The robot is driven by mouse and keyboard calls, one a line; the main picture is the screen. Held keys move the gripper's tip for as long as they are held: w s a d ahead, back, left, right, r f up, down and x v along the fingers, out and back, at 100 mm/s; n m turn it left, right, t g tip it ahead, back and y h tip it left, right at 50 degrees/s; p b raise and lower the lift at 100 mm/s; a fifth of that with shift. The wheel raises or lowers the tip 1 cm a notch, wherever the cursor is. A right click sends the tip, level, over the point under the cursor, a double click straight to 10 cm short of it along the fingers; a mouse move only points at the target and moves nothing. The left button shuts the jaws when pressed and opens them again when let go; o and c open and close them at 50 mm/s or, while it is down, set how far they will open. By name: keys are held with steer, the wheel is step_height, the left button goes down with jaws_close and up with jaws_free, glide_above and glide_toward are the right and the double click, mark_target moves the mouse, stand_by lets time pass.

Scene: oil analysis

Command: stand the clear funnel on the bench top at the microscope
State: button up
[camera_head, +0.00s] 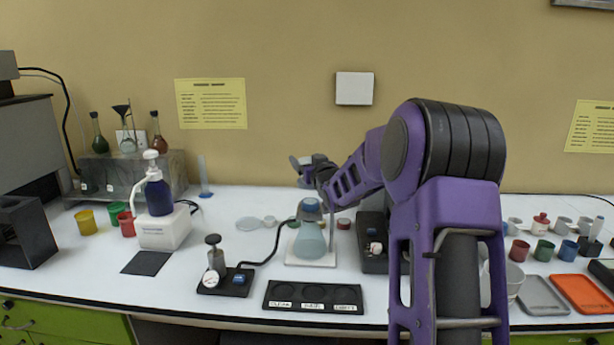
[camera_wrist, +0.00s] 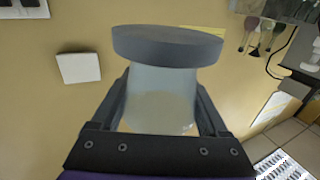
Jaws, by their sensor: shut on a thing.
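My gripper (camera_wrist: 160,110) is shut on a translucent, pale piece with a thick grey disc-like rim (camera_wrist: 168,46), which I take to be the clear funnel. The piece sits between both fingers, its rim beyond the fingertips. In the head view my gripper (camera_head: 303,170) is raised above the bench top (camera_head: 240,205), near the wall and behind the flask. There the held piece is too small to make out clearly. I cannot pick out a microscope for certain in either view.
A conical flask of teal liquid (camera_head: 310,242) stands on a white plate below my gripper. A dark device (camera_head: 373,255) stands to its right. A pump bottle (camera_head: 158,195), a flask rack (camera_head: 95,168) and coloured cups are left. Trays (camera_head: 542,296) and cups are right.

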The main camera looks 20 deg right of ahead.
step_height(320, 180, up, 4)
steer(key=shift+a, duration=0.1)
steer(key=s+a+f+p, duration=0.2)
steer(key=s+a+f, duration=1.1)
steer(key=f, duration=0.3)
steer(key=w+d+r, duration=0.4)
steer(key=r, duration=0.1)
steer(key=w+d+r+b, duration=0.1)
steer(key=w+d+r, duration=0.3)
steer(key=d+r, duration=0.1)
steer(key=w+d+r, duration=0.4)
steer(key=w+r, duration=0.1)
steer(key=r, duration=0.1)
steer(key=shift+d+r+b, duration=0.15)
steer(key=shift+r+b, duration=0.05)
steer(key=shift+b, duration=0.15)
step_height(320, 180, down, 10)
steer(key=shift+r+b, duration=0.2)
steer(key=shift+b, duration=0.55)
